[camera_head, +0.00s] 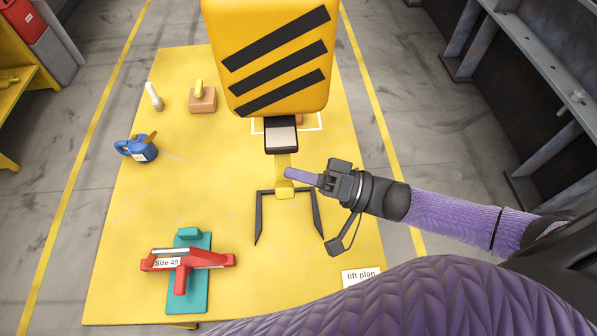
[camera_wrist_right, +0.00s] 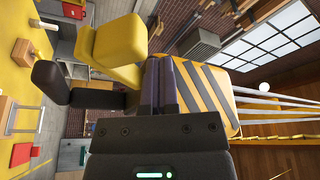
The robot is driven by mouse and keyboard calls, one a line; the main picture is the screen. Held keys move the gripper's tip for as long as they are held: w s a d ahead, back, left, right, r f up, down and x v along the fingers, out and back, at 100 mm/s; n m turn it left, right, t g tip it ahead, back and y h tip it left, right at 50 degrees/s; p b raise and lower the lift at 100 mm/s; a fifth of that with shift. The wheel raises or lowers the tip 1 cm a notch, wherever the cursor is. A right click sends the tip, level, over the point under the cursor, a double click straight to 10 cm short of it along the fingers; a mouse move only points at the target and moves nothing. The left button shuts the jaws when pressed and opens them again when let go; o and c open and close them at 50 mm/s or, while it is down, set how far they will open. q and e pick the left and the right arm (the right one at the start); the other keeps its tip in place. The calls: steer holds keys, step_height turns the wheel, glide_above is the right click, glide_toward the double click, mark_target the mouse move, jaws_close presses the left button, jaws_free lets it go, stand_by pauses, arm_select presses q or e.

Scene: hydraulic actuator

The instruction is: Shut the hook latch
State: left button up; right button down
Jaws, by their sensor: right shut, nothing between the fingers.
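A large yellow hook block (camera_head: 275,50) with black diagonal stripes hangs over the table in the head view. Under it are a black and grey neck (camera_head: 281,135) and a yellow piece (camera_head: 285,192), which seems to belong to the hook and its latch; its exact position is hard to tell. My right gripper (camera_head: 290,174) is shut and empty, its purple fingertips right beside or against the yellow piece. In the right wrist view the shut fingers (camera_wrist_right: 168,88) point toward the striped block (camera_wrist_right: 210,92), with a yellow part (camera_wrist_right: 110,48) and a dark part (camera_wrist_right: 60,82) beside them. My left gripper is out of view.
A dark two-pronged frame (camera_head: 259,215) extends below the yellow piece. On the yellow table (camera_head: 130,235) are a blue oil can (camera_head: 138,148), a white bottle (camera_head: 154,97), a wooden block (camera_head: 203,100), a red and teal fixture (camera_head: 187,265) and a "lift plan" card (camera_head: 361,277).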

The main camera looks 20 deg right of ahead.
steer(key=s+d+f+n+b, duration=0.2)
steer(key=s+d+f+b, duration=0.1)
steer(key=d, duration=0.5)
steer(key=shift+s+d+f+y+b, duration=0.2)
steer(key=shift+s+y+b, duration=0.2)
steer(key=shift+s, duration=0.5)
